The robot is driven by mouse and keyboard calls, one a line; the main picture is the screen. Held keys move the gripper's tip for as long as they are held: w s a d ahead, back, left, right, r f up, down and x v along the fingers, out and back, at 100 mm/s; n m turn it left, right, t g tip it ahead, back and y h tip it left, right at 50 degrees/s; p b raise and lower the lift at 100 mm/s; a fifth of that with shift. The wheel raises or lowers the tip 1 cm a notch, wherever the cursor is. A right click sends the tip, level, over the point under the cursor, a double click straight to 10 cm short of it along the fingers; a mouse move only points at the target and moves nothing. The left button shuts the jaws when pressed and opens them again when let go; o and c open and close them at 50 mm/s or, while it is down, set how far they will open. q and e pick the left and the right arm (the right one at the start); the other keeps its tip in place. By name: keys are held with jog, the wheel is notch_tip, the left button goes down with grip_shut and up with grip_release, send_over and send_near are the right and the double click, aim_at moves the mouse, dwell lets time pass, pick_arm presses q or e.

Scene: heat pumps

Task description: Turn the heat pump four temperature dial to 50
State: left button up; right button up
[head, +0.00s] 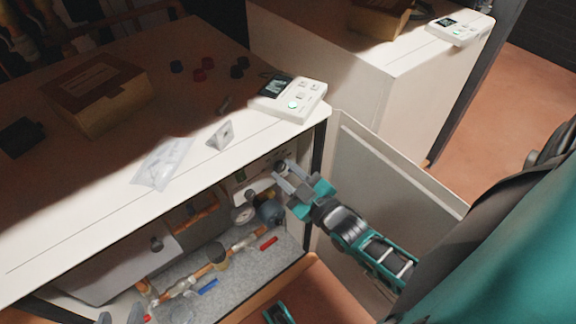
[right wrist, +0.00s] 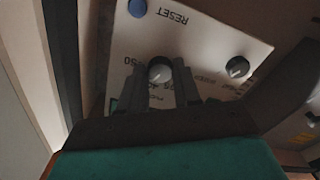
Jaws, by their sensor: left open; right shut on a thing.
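The white control panel (right wrist: 205,30) of the heat pump fills the right wrist view, its lettering upside down. A grey round dial (right wrist: 160,71) sits on it, with a "50" mark just to its left and other numbers partly hidden below. My right gripper (right wrist: 161,85) has a finger on each side of this dial and is shut on it. I cannot read the dial's pointer. In the head view my right gripper (head: 284,177) reaches into the open cabinet at the panel.
A second dark dial (right wrist: 237,67) and a blue reset button (right wrist: 137,8) are on the panel. The open cabinet door (head: 385,165) stands right of my right arm. Pipes and valves (head: 215,255) lie below. A white controller (head: 290,97) sits on top.

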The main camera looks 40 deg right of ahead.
jog(key=shift+r+m+p, duration=0.15)
jog(key=shift+m+p, duration=0.35)
jog(key=shift+m, duration=0.4)
jog(key=m+p, duration=0.1)
jog(key=m, duration=0.2)
jog(key=shift+m+p, duration=0.3)
jog(key=shift+m, duration=0.1)
jog(key=m, duration=0.2)
jog(key=m+p, duration=0.1)
jog(key=m, duration=0.1)
jog(key=shift+a+f+m, duration=0.1)
jog(key=shift+f+m, duration=0.1)
jog(key=shift+m, duration=0.2)
jog(key=o, duration=1.1)
jog(key=shift+c, duration=0.2)
jog(key=s+d+p, duration=0.1)
jog(key=s+p, duration=0.1)
jog(key=s, duration=1.1)
